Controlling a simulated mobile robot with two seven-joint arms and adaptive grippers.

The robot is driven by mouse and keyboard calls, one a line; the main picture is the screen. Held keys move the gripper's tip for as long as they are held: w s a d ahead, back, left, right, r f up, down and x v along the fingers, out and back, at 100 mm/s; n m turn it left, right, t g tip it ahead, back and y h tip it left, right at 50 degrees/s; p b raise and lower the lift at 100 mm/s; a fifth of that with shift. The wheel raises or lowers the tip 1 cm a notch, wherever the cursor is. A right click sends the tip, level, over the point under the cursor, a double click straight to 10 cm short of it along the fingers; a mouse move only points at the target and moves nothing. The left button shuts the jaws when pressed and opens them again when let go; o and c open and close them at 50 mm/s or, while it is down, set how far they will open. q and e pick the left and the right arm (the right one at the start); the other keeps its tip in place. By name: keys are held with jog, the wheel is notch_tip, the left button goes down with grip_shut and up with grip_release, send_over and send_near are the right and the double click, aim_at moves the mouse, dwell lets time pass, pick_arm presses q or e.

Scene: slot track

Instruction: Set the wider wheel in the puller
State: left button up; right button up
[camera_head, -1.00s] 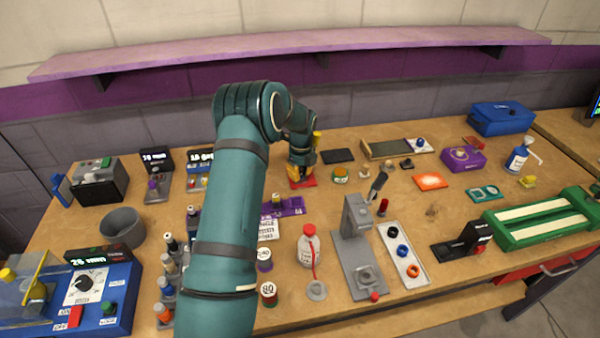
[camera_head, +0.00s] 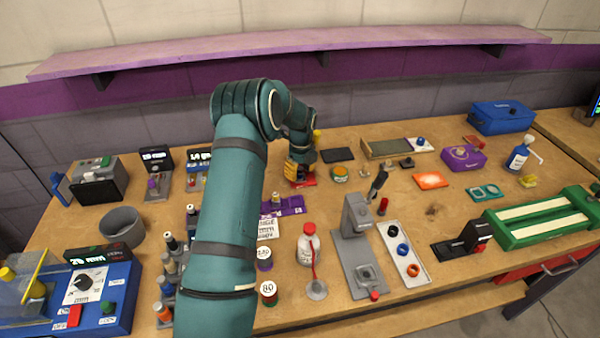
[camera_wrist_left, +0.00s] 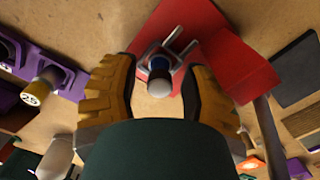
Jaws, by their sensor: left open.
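In the wrist view, a red fixture (camera_wrist_left: 238,62) with a grey metal fork lies on the bench; I take it for the puller but cannot be sure. A small grey round-topped part (camera_wrist_left: 158,78) with blue below it sits at the fork; I cannot tell whether it is the wider wheel. My left gripper (camera_wrist_left: 158,100) is open, its yellow fingers on either side of this part with gaps. In the head view, the left gripper (camera_head: 298,170) is low over the red fixture (camera_head: 303,182) and hides most of it. My right gripper is not in view.
A purple holder (camera_head: 291,205) stands just in front of the gripper. A white bottle (camera_head: 308,243), grey press (camera_head: 358,225) and tray of coloured rings (camera_head: 391,233) stand nearer. Bare bench shows around (mid-right) the orange pad (camera_head: 431,180).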

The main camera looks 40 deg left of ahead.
pick_arm(q)
notch_tip(320, 180, up, 11)
jog(key=shift+d+r, duration=0.15)
jog(key=shift+d, duration=0.05)
